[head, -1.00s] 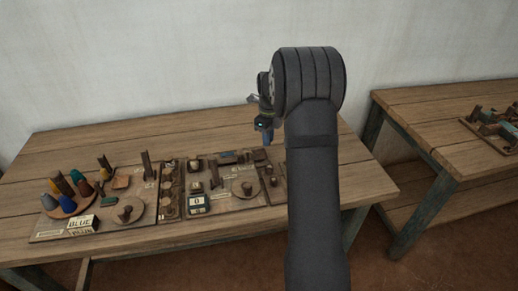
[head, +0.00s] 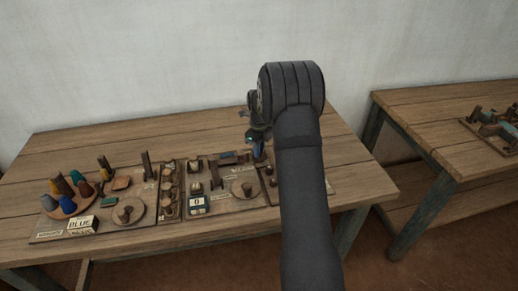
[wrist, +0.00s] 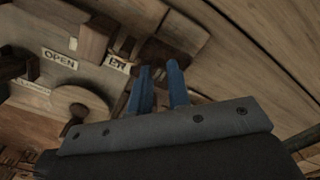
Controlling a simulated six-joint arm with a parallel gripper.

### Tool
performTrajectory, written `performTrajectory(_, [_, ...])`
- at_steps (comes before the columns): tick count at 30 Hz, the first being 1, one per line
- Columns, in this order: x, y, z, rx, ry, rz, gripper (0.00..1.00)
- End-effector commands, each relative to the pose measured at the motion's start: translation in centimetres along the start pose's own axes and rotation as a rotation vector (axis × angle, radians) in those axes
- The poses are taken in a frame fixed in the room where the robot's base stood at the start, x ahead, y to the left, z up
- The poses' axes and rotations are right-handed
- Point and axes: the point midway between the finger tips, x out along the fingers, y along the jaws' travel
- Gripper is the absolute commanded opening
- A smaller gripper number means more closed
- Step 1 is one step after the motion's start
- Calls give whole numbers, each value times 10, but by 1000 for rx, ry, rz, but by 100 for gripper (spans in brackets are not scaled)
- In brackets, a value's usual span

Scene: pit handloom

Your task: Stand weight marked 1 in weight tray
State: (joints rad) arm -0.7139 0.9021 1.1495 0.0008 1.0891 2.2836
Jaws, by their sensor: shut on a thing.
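My gripper (head: 259,151) is low over the right part of the board on the table, near a round wooden disc (head: 243,188). In the wrist view its two blue fingers (wrist: 161,70) stand a little apart, closed on a small dark wooden piece that is mostly hidden between the tips. I cannot read a mark on this piece. Several small knobbed pieces stand in a narrow wooden tray (head: 181,188) left of the disc. No mark 1 is readable, and I cannot tell which holder is the weight tray.
A label reading OPEN (wrist: 60,58) lies near the fingers. Coloured cones stand on a round plate (head: 70,212) at the left, by a BLUE card (head: 82,224). A 0 card (head: 197,203) stands mid-board. The table's back (head: 150,137) is clear.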

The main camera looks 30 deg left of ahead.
Motion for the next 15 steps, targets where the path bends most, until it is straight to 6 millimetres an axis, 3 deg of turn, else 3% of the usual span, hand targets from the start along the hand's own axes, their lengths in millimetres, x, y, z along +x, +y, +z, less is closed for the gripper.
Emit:
performTrajectory(1, [0,0,0,0,0,0,23])
performTrajectory(3, [0,0,0,0,0,0,36])
performTrajectory(4, [0,0,0,0,0,0,38])
performTrajectory(15, [-8,0,0,0,-1,-2,38])
